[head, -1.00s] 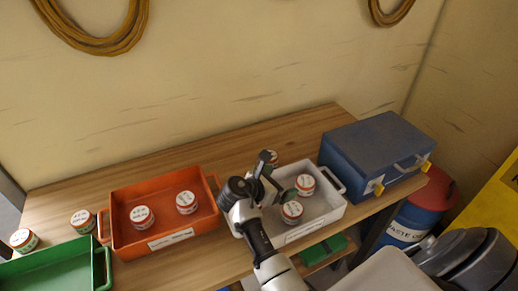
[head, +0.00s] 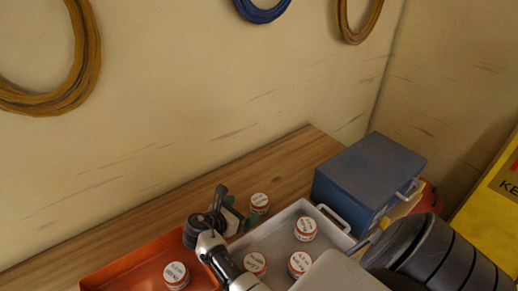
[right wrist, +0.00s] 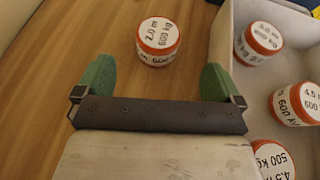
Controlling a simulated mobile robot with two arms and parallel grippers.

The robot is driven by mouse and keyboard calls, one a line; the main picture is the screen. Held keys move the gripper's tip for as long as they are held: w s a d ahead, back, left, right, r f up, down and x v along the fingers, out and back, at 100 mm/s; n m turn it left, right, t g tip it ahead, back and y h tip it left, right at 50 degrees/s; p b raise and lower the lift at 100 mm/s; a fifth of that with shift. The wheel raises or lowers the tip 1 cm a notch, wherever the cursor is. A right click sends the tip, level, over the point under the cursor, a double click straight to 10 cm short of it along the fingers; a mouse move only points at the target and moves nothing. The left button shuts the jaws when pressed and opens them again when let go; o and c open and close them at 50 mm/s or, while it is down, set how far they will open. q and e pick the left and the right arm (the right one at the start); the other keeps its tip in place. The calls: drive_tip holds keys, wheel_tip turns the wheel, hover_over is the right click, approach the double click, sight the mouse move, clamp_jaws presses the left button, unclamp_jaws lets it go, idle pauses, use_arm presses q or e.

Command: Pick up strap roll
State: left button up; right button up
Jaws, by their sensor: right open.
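A strap roll (right wrist: 158,40), white with orange-red bands and printed "2.0 m 600 kg", stands upright on the wooden table. In the head view the roll (head: 259,203) is just behind the grey tray. My right gripper (right wrist: 155,76) is open and empty, its two green fingertips spread on either side of a line toward this roll. The roll lies a little beyond the fingertips, not between them. In the head view the right gripper (head: 233,212) is left of the roll. My left gripper does not show.
The grey tray (head: 330,221) holds several similar rolls; its wall (right wrist: 226,50) runs close beside my right fingertip. An orange tray (head: 130,262) with a roll (head: 176,275) is at left. A blue case (head: 368,172) stands at right. Table behind the trays is clear.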

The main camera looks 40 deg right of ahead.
sight(255, 203)
drive_tip(key=x, duration=0.2)
drive_tip(key=shift+w+d+f, duration=0.2)
drive_tip(key=shift+d+f, duration=0.05)
drive_tip(key=shift+f, duration=0.05)
drive_tip(key=shift+d+p, duration=0.3)
drive_tip(key=shift+p, duration=0.05)
drive_tip(key=x, duration=0.3)
drive_tip(key=shift+d+f, duration=0.15)
drive_tip(key=shift+d, duration=0.05)
drive_tip(key=shift+d+f+p, duration=0.25)
drive_tip(key=shift+d+p, duration=0.05)
drive_tip(key=shift+d, duration=0.2)
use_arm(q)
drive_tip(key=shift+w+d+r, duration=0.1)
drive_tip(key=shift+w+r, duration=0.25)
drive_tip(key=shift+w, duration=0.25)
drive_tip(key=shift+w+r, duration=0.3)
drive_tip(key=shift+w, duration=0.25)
use_arm(e)
drive_tip(key=c, duration=1.1)
drive_tip(key=shift+r, duration=0.1)
